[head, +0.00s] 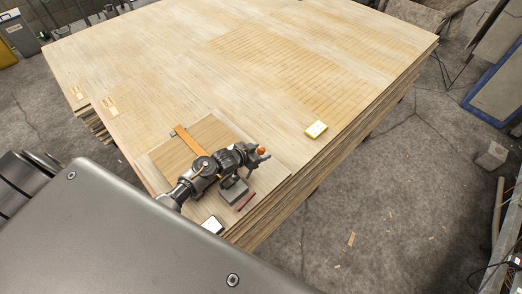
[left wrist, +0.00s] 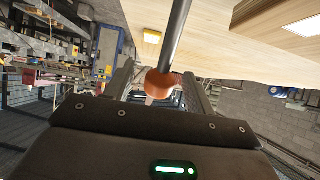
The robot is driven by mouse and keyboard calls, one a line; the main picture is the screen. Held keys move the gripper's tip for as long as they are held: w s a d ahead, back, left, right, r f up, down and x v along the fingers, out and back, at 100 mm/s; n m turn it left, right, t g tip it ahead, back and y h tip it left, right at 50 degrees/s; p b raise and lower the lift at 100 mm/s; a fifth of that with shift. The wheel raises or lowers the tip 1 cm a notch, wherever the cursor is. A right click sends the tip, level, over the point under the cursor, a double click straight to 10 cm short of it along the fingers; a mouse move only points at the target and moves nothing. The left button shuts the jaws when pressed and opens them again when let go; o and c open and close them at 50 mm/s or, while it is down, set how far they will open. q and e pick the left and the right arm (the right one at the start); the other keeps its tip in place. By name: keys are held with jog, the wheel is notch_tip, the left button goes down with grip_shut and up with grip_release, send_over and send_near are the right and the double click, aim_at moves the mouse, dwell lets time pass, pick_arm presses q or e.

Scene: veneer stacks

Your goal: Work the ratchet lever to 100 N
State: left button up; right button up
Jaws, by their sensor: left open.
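The ratchet lever shows in the left wrist view as a dark rod (left wrist: 177,35) ending in an orange ball knob (left wrist: 159,83). In the head view the knob (head: 262,150) is at the tip of my left gripper (head: 260,155). My left gripper is open, with its fingers on either side of the knob; I cannot tell whether they touch it. The ratchet's grey base (head: 233,191) sits on the board, partly hidden by my arm. An orange strap (head: 186,139) runs across the board behind my arm. My right gripper is not in view.
A large veneer stack (head: 330,60) fills the middle, with a darker panel on its near corner. A small white-faced device (head: 212,225) and a red strip (head: 246,202) lie near the front edge. Concrete floor surrounds it.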

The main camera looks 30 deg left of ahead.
pick_arm(q)
jog(key=p+v, duration=0.5)
jog(key=shift+r, duration=0.3)
jog(key=shift+p+v, duration=0.65)
jog(key=shift+v, duration=0.15)
jog(key=shift+s+a+f, duration=0.1)
jog(key=shift+s+f, duration=0.05)
jog(key=shift+f, duration=0.05)
